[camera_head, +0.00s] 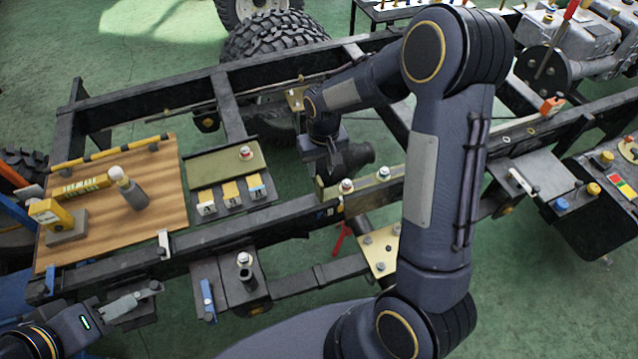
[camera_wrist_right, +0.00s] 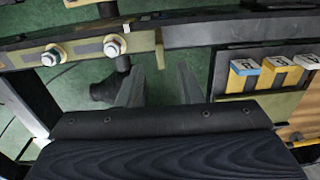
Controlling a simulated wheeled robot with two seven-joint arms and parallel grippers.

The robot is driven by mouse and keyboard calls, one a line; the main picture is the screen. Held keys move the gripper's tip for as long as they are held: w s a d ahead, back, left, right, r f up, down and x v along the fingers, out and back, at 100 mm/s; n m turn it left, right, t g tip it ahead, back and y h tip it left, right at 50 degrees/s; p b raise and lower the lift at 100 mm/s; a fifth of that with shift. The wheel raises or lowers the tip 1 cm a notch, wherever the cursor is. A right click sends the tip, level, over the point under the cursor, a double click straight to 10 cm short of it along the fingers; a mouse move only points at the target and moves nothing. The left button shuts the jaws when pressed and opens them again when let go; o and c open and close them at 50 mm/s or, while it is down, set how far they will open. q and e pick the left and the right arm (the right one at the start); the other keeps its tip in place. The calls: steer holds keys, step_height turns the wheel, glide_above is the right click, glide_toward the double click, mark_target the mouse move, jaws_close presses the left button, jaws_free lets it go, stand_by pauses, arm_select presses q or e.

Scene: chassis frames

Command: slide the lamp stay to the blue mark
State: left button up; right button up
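An olive strip with two bolts (camera_head: 358,188) sits on the near chassis rail; it also shows in the right wrist view (camera_wrist_right: 75,50). I cannot tell surely which part is the lamp stay. A dark round lamp-like body (camera_head: 360,154) is beside the strip and shows in the wrist view (camera_wrist_right: 104,91) with a short post. A tiny bluish spot (camera_head: 319,213) on the rail may be the blue mark. My right gripper (camera_wrist_right: 160,85) is open, with empty space between its fingers, just beyond the rail. My left gripper (camera_head: 150,290) is at lower left; its finger gap is unclear.
A wooden board (camera_head: 165,190) with yellow blocks lies at left. A tray with several numbered tags (camera_head: 231,191) stands beside my right gripper. A brass plate (camera_head: 380,262) hangs below the rail. My right arm covers much of the right middle. Open green floor shows between rails.

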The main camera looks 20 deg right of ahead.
mark_target(319, 180)
steer(key=shift+w+a+f, duration=0.15)
steer(key=shift+w+f, duration=0.05)
steer(key=shift+f, duration=0.7)
step_height(319, 180, down, 8)
steer(key=shift+r+p, duration=0.15)
steer(key=shift+p, duration=0.2)
jaws_close()
